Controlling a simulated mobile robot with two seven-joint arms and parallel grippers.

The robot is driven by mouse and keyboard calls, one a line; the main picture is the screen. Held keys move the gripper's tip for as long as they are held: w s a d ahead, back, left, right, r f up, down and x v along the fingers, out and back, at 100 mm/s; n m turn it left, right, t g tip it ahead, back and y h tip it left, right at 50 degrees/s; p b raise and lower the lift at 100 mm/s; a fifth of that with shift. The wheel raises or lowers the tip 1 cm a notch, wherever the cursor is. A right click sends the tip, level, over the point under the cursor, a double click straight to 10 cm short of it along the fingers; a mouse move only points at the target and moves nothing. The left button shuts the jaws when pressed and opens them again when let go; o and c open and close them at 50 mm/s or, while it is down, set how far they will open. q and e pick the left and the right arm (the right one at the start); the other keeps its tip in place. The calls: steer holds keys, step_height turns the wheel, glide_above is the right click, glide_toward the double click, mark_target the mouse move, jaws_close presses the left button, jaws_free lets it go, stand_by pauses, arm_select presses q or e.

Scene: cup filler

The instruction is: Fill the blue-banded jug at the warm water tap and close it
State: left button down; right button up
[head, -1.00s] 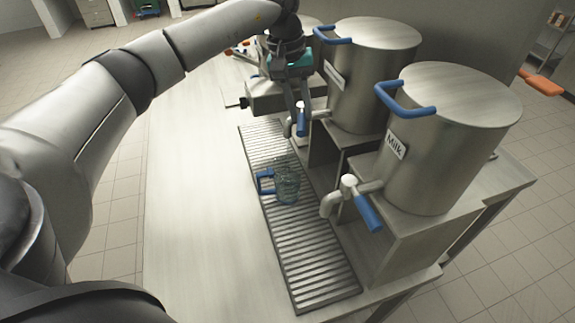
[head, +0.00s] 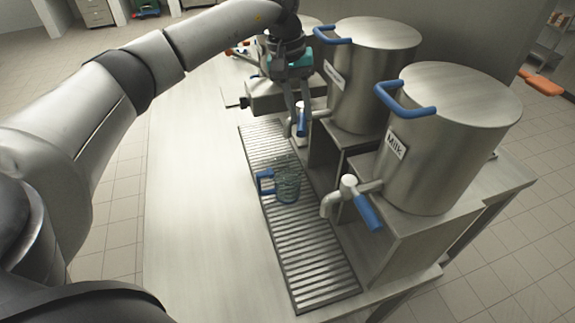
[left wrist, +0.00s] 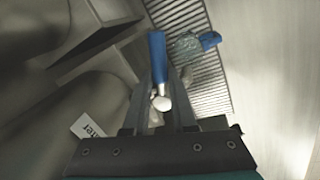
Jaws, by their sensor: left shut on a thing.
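A clear jug (head: 288,186) with a blue handle stands upright on the slatted drip tray (head: 310,270); it also shows in the left wrist view (left wrist: 187,46). I cannot tell its fill level or whether water runs. My left gripper (head: 299,122) is at the tap of the middle urn (head: 372,75). In the left wrist view its fingers are shut on the tap's lever, whose blue handle (left wrist: 157,52) sticks out beyond them. The urn's label (left wrist: 88,127) shows only the letters "ter" there. My right gripper is not in view.
The nearest urn (head: 450,140), labelled Milk, has a tap with a blue lever (head: 367,212) close to the right of the jug. The counter (head: 200,220) left of the tray is clear.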

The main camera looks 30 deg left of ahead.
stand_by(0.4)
arm_select(q)
steer(key=shift+w+d+n+t, duration=0.2)
steer(key=shift+d+n, duration=0.1)
steer(key=shift+n, duration=0.55)
steer(key=shift+w+d+n+t, duration=0.15)
steer(key=shift+d+n, duration=0.1)
steer(key=shift+n, duration=0.6)
steer(key=shift+w+d+n+y, duration=0.1)
steer(key=shift+d+n+y, duration=0.15)
steer(key=shift+n, duration=0.45)
steer(key=shift+r+n, duration=0.1)
steer(key=shift+n, duration=0.2)
steer(key=c, duration=0.6)
jaws_free()
steer(key=shift+w+d, duration=0.1)
steer(key=shift+w, duration=0.05)
